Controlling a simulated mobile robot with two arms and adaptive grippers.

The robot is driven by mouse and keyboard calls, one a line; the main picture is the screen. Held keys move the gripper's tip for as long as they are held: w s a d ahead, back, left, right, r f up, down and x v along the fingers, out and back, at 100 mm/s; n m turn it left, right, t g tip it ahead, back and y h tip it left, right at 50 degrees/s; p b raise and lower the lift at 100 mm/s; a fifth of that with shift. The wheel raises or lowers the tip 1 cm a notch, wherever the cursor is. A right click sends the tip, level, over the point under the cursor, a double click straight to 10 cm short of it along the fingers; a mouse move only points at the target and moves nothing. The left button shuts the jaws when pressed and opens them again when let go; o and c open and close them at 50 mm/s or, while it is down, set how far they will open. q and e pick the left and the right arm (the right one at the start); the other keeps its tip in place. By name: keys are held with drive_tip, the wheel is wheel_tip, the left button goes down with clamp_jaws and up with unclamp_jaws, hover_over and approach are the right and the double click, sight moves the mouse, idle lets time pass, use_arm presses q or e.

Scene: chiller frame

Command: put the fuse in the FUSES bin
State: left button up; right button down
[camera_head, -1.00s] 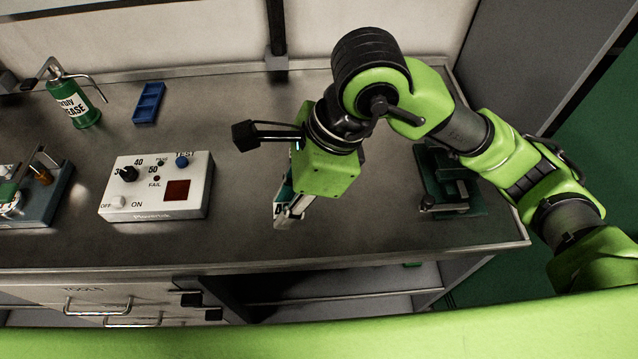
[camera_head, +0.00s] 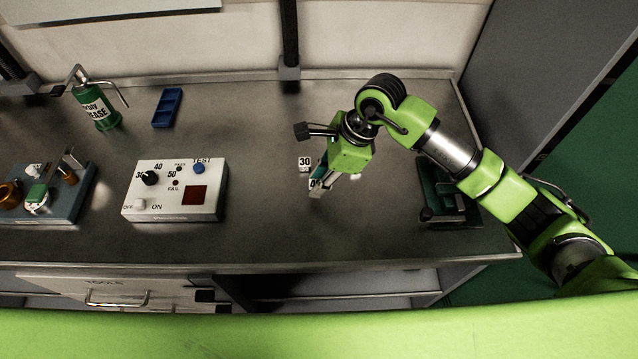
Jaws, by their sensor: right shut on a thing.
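My right gripper (camera_head: 317,189) reaches down over the middle of the bench. It is shut on a small fuse (camera_head: 312,184) with a white face and a dark figure starting with 4; the fingers hide most of it. I cannot tell whether the fuse touches the bench. A white piece marked 30 (camera_head: 305,163) sits on the bench just behind and left of the gripper. A small pale piece (camera_head: 355,177) shows just right of the fingers. I see no bin with a readable FUSES label. My left gripper is not in view.
A white tester (camera_head: 175,190) with a dial and TEST button stands left of the gripper. A blue divided tray (camera_head: 166,108) and a green grease can (camera_head: 98,110) are behind it. A fixture (camera_head: 60,205) is far left, a dark green device (camera_head: 430,195) right. Bench between tester and gripper is clear.

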wheel_tip(320, 180, down, 2)
drive_tip(key=shift+f+p, duration=0.1)
drive_tip(key=shift+p, duration=0.8)
drive_tip(key=shift+f, duration=0.6)
drive_tip(key=c, duration=2.2)
unclamp_jaws()
drive_tip(key=o, duration=0.4)
